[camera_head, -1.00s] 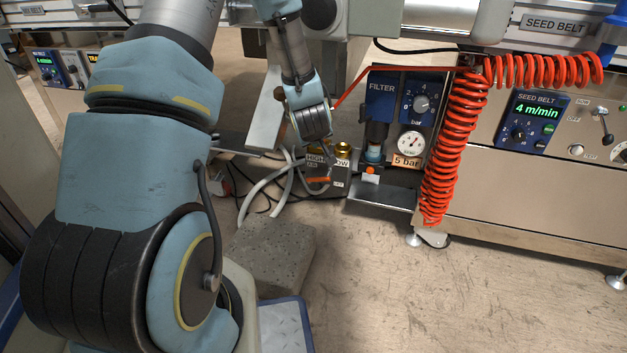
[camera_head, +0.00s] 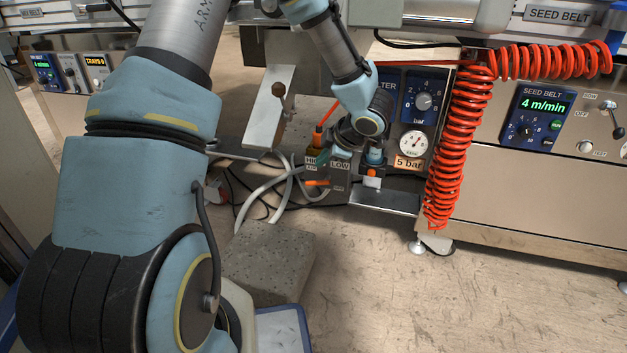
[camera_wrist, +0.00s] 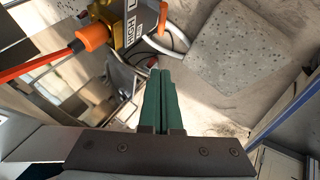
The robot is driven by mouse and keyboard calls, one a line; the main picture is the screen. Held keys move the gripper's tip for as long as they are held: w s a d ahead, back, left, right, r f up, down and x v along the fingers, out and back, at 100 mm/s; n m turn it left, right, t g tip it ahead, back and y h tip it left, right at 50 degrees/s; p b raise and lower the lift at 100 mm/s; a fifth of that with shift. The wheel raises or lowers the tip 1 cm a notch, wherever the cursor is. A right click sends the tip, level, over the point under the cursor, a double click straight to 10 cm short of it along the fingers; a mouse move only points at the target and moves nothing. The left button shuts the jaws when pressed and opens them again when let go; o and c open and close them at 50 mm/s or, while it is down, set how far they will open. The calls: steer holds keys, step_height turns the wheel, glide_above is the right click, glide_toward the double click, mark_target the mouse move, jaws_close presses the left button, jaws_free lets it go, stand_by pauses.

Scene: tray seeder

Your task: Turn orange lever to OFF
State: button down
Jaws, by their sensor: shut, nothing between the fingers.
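The orange lever (camera_head: 317,183) sits low on the front of a small valve block (camera_head: 339,177) in the head view. It lies about level, pointing left. HIGH and LOW labels are above it, and a small plate, too small to read surely, is to its right. In the wrist view the lever (camera_wrist: 162,18) shows at the top, beside the block's HIGH label. My gripper (camera_wrist: 160,72) is shut and empty, its green fingers together below the block in that picture, apart from the lever. In the head view my wrist partly hides the top of the block.
An orange hose fitting (camera_head: 318,137) with a red hose stands on the block's left. The filter and 5 bar gauge (camera_head: 413,143) are close on the right. Grey hoses (camera_head: 268,187) hang to the left. A speckled stone block (camera_head: 268,260) is on the floor; floor at right is clear.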

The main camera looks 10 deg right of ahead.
steer(key=b, duration=0.6)
glide_toward(308, 182)
steer(key=w+a+f, duration=0.1)
steer(key=a+f, duration=0.1)
steer(key=a, duration=0.1)
steer(key=w+f+b, duration=0.1)
steer(key=w+d+f+b, duration=0.1)
steer(key=shift+w+d+f, duration=0.15)
steer(key=shift+d+f, duration=0.1)
steer(key=shift+r+p, duration=0.15)
steer(key=shift+p, duration=0.15)
